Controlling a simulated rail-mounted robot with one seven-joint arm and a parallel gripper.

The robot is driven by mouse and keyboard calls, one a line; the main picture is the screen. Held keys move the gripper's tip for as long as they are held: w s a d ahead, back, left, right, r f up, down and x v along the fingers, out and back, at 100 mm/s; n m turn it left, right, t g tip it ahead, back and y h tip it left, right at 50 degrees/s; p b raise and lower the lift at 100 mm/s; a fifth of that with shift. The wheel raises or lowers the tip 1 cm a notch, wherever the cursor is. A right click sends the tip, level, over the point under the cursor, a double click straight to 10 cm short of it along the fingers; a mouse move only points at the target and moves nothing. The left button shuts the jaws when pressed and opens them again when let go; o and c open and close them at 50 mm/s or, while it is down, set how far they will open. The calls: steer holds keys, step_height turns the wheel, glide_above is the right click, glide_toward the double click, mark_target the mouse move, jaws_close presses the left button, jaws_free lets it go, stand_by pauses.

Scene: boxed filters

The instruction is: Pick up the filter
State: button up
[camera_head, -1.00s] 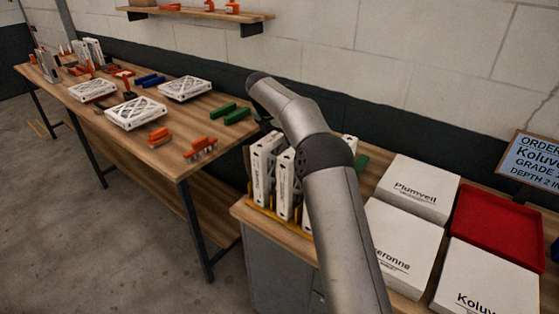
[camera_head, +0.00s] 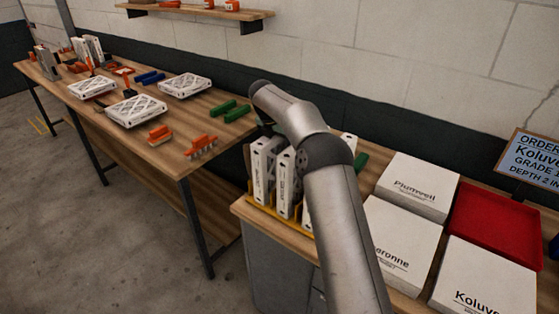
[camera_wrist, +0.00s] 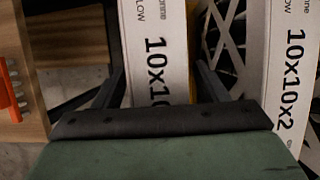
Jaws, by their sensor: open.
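Several white boxed filters (camera_head: 263,172) stand upright in a yellow rack (camera_head: 262,208) at the left end of the near bench. In the wrist view, my gripper (camera_wrist: 158,72) is open, with a dark finger on each side of one white filter (camera_wrist: 155,40) whose edge reads "10x1" before it is cut off by the gripper. A gap shows by the fingers, and I cannot tell if either touches. A second filter (camera_wrist: 288,85), reading "10x10x2", stands to the right. In the head view, my arm hides the gripper and part of the rack.
White boxes (camera_head: 415,188) and a red tray (camera_head: 495,222) lie on the near bench to the right. An order sign (camera_head: 535,160) stands behind. The far table (camera_head: 150,150) holds flat filters, orange brushes and green blocks.

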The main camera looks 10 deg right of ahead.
steer(key=c, duration=1.4)
steer(key=shift+r, duration=0.1)
